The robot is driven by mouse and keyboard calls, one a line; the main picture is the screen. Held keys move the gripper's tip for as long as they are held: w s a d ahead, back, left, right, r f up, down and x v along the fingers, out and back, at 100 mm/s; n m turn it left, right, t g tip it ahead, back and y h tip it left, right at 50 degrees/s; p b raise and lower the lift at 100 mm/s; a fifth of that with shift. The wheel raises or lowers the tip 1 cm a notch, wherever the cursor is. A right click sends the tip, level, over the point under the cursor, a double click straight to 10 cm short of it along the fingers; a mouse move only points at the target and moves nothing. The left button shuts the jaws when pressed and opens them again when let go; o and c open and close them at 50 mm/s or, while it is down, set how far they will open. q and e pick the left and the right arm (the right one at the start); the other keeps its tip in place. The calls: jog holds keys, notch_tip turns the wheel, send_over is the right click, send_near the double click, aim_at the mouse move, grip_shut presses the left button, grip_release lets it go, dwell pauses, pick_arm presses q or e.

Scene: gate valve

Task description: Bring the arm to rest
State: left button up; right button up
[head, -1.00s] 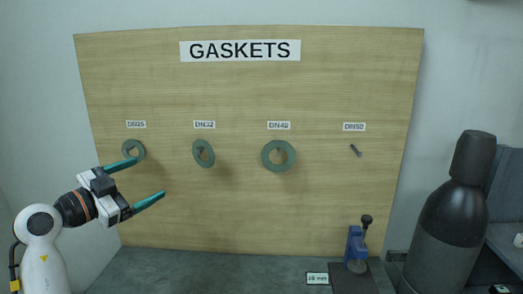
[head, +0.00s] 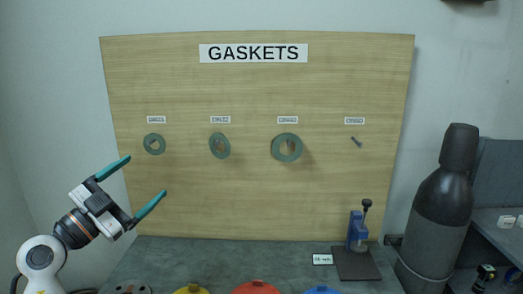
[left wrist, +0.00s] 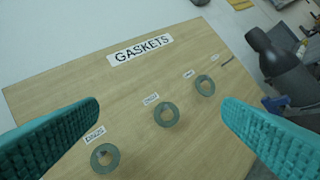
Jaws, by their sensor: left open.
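My left gripper (head: 140,184) is open and empty, in front of the lower left part of the wooden gasket board (head: 250,85). Its teal fingers stand wide apart in the left wrist view (left wrist: 160,125), with nothing between them but the board behind. Three green ring gaskets hang on the board: the left one (head: 154,144), the middle one (head: 220,145) and the larger one (head: 286,147). The peg (head: 356,142) at the far right is bare. My right gripper is not in view.
A blue hand press (head: 357,232) on a dark base stands at the bench's right, beside a small label (head: 322,259). A dark cylinder (head: 438,215) stands at the right. Red (head: 257,287), yellow (head: 191,289) and blue (head: 322,290) round things show at the bottom edge.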

pick_arm(q)
jog(key=s+a+f+n+t+y, duration=0.2)
jog(key=s+a+n+t+y, duration=0.1)
jog(key=s+n+t+y, duration=0.45)
jog(key=s+a+f+n+g+y, duration=0.2)
jog(key=f+n+g+y, duration=0.35)
jog(key=f, duration=0.45)
jog(key=s+a+f+n+g+y, duration=0.2)
jog(key=s+f+n+g+y, duration=0.25)
jog(key=f, duration=0.65)
jog(key=s+d+f+m+g+h, duration=0.3)
jog(key=s+d+f+g, duration=0.3)
jog(key=s+f, duration=0.3)
jog(key=s+d+f+m+g+h, duration=0.2)
jog(key=s+d+f+g, duration=0.35)
jog(key=s+f, duration=0.35)
notch_tip(320, 180, down, 26)
jog(key=s+g, duration=0.1)
jog(key=s, duration=0.1)
jog(key=s+a+f, duration=0.1)
jog(key=s+f, duration=0.7)
jog(key=s+a+f+g, duration=0.1)
jog(key=s+a+f, duration=0.1)
jog(key=s+f, duration=0.5)
jog(key=shift+s+a+f+g, duration=0.25)
jog(key=shift+s+f+g, duration=0.1)
jog(key=shift+s, duration=0.2)
